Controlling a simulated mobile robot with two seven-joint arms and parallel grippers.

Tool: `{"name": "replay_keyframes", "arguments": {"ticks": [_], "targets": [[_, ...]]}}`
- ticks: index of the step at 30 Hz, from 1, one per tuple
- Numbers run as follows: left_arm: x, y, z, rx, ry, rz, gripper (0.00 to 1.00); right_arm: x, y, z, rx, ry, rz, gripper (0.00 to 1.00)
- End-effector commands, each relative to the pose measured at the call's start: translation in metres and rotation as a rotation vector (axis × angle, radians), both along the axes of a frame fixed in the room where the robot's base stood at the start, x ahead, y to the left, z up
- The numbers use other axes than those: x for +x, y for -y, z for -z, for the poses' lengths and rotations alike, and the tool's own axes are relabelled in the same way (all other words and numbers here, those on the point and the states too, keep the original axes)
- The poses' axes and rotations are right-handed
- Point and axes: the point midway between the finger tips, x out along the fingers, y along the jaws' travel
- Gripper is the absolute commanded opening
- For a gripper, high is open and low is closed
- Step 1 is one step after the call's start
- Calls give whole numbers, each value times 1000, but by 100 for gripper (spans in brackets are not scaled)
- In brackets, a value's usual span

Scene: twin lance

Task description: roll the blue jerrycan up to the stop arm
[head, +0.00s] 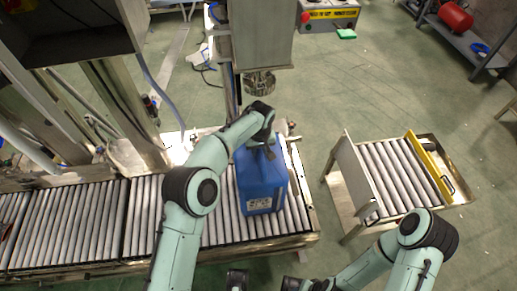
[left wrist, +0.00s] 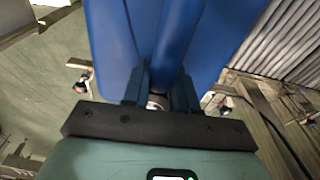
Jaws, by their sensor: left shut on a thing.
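The blue jerrycan (head: 260,182) stands on the roller conveyor (head: 222,229), near its right end, with a pale label on its near side. My left gripper (head: 268,150) reaches over its top and is shut on it, seemingly at the handle. In the left wrist view the fingers (left wrist: 160,88) close on a blue part between the can's blue walls (left wrist: 220,30). I cannot single out the stop arm with certainty. My right arm comes in at the bottom right; its dark end (head: 292,284) is low at the frame's edge, and its fingers cannot be made out.
A metal machine head (head: 262,35) with a round nozzle (head: 260,84) hangs behind the jerrycan. A separate roller table (head: 395,175) with an upright plate and a yellow bar (head: 428,165) stands to the right. Green floor lies between it and the conveyor. Rollers to the left are clear.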

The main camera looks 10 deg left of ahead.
Motion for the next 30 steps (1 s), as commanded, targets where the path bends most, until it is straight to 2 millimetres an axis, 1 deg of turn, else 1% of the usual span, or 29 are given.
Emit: {"name": "replay_keyframes", "arguments": {"ticks": [1, 30], "targets": [[-3, 2, 7, 3, -17, 2, 0, 0, 0, 0, -1, -1, 0, 34], [2, 19, 8, 3, -16, 2, 0, 0, 0, -7, 2, 2, 0, 34]]}}
